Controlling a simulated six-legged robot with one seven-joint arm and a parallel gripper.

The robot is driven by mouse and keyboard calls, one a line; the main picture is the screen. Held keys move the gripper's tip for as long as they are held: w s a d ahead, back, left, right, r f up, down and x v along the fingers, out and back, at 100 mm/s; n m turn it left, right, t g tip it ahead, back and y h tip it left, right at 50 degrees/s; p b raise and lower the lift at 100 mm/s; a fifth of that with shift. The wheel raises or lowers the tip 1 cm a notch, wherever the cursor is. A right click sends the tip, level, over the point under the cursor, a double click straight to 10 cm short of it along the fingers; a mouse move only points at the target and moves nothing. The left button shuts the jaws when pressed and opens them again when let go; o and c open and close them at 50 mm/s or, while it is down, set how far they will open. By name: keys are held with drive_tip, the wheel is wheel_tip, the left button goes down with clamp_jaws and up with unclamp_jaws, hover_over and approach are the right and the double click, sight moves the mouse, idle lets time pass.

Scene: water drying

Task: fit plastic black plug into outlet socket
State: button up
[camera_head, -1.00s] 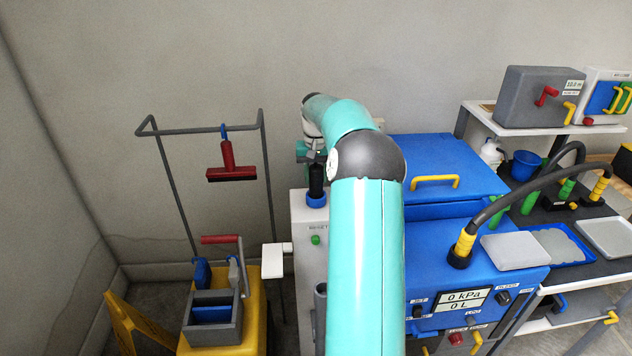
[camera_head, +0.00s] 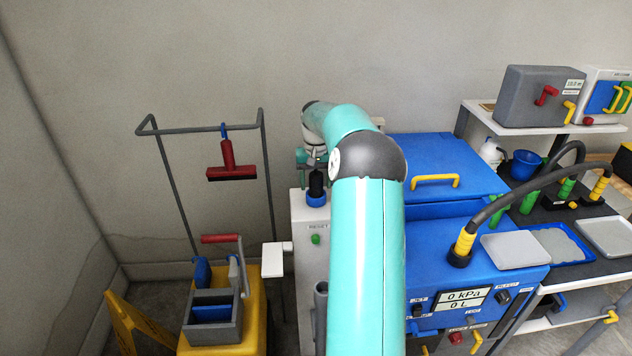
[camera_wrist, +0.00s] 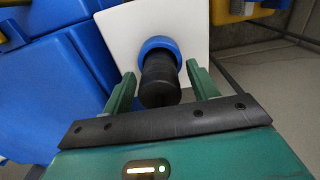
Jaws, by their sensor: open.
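The black plug (camera_wrist: 159,84) stands in the blue ring of the outlet socket (camera_wrist: 158,44) on a white panel in the wrist view. In the head view the plug (camera_head: 317,184) is upright on top of the white pedestal, with the blue socket ring (camera_head: 316,199) around its base. My gripper (camera_wrist: 157,78) is open, with one green finger on each side of the plug and gaps visible between fingers and plug. In the head view my gripper is small and partly hidden by my arm. How deep the plug sits cannot be seen.
The white pedestal (camera_head: 309,262) has a green button on its front. A blue machine (camera_head: 440,240) with a hose stands right of it. A grey rack with a red squeegee (camera_head: 228,165) and a yellow mop bucket (camera_head: 250,310) stand to the left.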

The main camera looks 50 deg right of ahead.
wheel_tip(320, 180, up, 12)
drive_tip(key=shift+f, duration=0.25)
drive_tip(key=shift+a+r, duration=0.15)
drive_tip(key=shift+r, duration=0.2)
drive_tip(key=s+a+r+n+t+h, duration=0.1)
drive_tip(key=s+a+r, duration=0.15)
drive_tip(key=a, duration=0.65)
drive_tip(key=s+a+r+n, duration=0.1)
drive_tip(key=a+r+n, duration=0.15)
drive_tip(key=a, duration=0.75)
drive_tip(key=s+a+r+n+t+h, duration=0.15)
drive_tip(key=a+r, duration=0.25)
drive_tip(key=a, duration=0.5)
drive_tip(key=s+a+f+n+t+y, duration=0.1)
drive_tip(key=s+a+f, duration=0.3)
drive_tip(key=s+a, duration=0.3)
drive_tip(key=s+a+f+n+t+y, duration=0.1)
drive_tip(key=s+a+f, duration=0.3)
drive_tip(key=s+a, duration=0.4)
drive_tip(key=s+n+t, duration=0.1)
drive_tip(key=s, duration=0.2)
drive_tip(key=shift+a, duration=0.25)
